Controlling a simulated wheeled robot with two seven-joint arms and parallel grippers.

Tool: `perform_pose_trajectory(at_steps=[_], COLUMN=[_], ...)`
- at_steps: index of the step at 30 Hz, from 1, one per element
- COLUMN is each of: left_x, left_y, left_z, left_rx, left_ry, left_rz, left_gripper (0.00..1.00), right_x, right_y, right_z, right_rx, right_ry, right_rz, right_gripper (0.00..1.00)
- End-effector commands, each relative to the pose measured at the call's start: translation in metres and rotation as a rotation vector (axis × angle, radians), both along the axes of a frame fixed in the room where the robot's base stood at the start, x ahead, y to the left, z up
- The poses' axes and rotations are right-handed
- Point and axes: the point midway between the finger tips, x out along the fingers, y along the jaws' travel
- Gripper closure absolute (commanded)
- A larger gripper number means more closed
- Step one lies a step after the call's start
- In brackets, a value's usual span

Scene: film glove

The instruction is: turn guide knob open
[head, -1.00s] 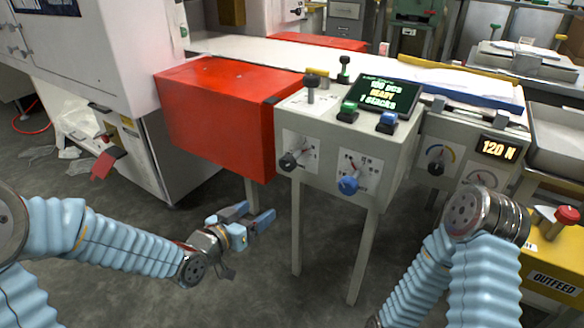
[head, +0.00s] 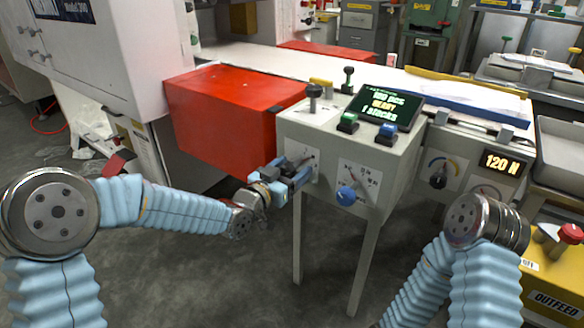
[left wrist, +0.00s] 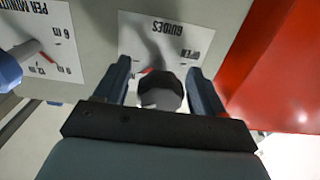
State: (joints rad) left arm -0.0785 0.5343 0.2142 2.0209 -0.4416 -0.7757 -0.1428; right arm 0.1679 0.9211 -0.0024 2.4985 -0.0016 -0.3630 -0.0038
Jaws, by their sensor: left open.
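The guide knob (left wrist: 160,92) is black with a grey face. In the left wrist view it sits between the two open fingers of my left gripper (left wrist: 163,85), in front of a white plate (left wrist: 165,42) marked GUIDES, with OPEN near one end of its scale. I cannot tell whether the fingers touch it. In the head view my left gripper (head: 292,176) is at the front of the grey control box (head: 330,210) and hides the knob. My right arm shows at the lower right, but its gripper is out of view.
A blue knob (head: 347,196) with its own dial is right of the guide plate. A red guard box (head: 222,115) stands close on the left. Green (head: 348,122) and blue (head: 387,131) buttons and a lit screen (head: 386,105) are on top. Open floor lies below.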

Motion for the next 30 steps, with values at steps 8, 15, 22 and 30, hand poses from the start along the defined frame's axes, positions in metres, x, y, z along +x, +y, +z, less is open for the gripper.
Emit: perform_pose_trajectory(at_steps=[8, 15, 22, 30], left_x=[0.004, 0.0038, 0.0037, 0.0038], left_y=[-0.0027, -0.0025, -0.0026, -0.0025], left_z=[-0.0005, -0.0004, -0.0005, -0.0023], left_rx=[0.001, 0.001, 0.0, -0.037], left_ry=[0.001, 0.001, 0.001, 0.027], left_rz=[0.001, 0.001, 0.0, 0.001], left_gripper=[0.3, 0.58, 0.85, 0.85], right_x=[-0.0002, -0.0002, -0.0003, 0.0005], right_y=[0.0004, 0.0004, 0.0003, -0.0012], right_z=[0.0003, 0.0003, 0.0002, -0.0065], right_rx=[0.0, 0.0, 0.0, -0.002], right_ry=[0.001, 0.001, 0.001, -0.001], right_rz=[0.001, 0.001, 0.0, -0.002], right_gripper=[0.57, 0.57, 0.57, 0.57])
